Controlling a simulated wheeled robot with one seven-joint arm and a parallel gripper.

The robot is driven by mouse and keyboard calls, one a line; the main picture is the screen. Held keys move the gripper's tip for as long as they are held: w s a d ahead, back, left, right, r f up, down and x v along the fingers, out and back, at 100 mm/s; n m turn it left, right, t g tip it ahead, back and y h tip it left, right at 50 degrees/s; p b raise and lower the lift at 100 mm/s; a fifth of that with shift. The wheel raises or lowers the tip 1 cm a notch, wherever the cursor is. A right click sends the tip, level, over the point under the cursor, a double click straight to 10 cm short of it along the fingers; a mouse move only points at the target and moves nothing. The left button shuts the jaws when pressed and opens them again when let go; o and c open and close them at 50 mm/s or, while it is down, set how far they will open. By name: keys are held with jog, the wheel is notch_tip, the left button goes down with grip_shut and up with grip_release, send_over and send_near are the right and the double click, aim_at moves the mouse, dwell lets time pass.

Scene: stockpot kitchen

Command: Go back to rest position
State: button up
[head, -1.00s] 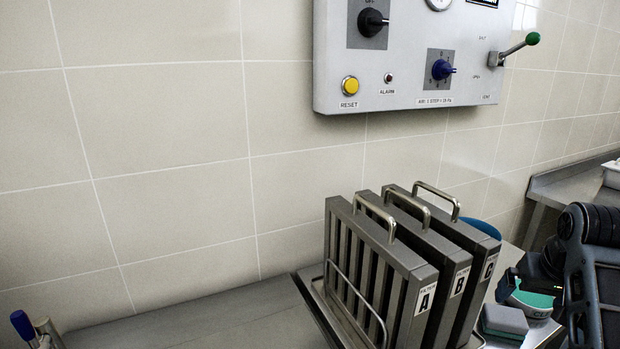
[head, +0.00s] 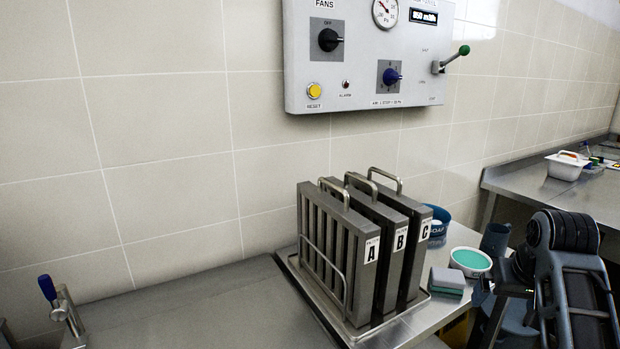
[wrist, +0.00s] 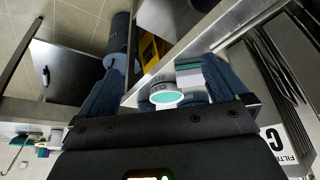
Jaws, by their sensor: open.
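My gripper shows in the wrist view (wrist: 158,85) with its two fingers spread apart and nothing between them. Beyond the fingers, the wrist view shows a tub with a teal top and a sponge at the counter's edge. In the head view my folded arm stands at the lower right, in front of the counter's right end; the fingers are hard to make out there.
Filters A, B and C (head: 338,265) stand in a wire rack on the counter (head: 190,312). A control panel (head: 365,65) hangs above. A second counter (head: 520,186) holds a white container (head: 567,166).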

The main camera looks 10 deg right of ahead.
jog(key=s+a+f+n+t, duration=0.1)
jog(key=s+a+f+t, duration=0.1)
jog(key=s+a+f, duration=0.4)
jog(key=s+a+f+n+t, duration=0.1)
jog(key=s+a+f, duration=0.2)
jog(key=s+f, duration=0.35)
jog(key=s+a+f+n+t, duration=0.1)
jog(key=s+a+f+t, duration=0.15)
jog(key=s+a, duration=0.7)
jog(key=s+a+r+n+t+y, duration=0.1)
jog(key=s+a+r+t, duration=0.1)
jog(key=s+r, duration=0.5)
jog(key=s+a+r+n+t+y, duration=0.1)
jog(key=s+a+r+t, duration=0.1)
jog(key=s+r, duration=0.6)
jog(key=s+t, duration=0.1)
jog(key=s, duration=0.3)
jog(key=shift+a, duration=0.25)
jog(key=shift+s, duration=0.1)
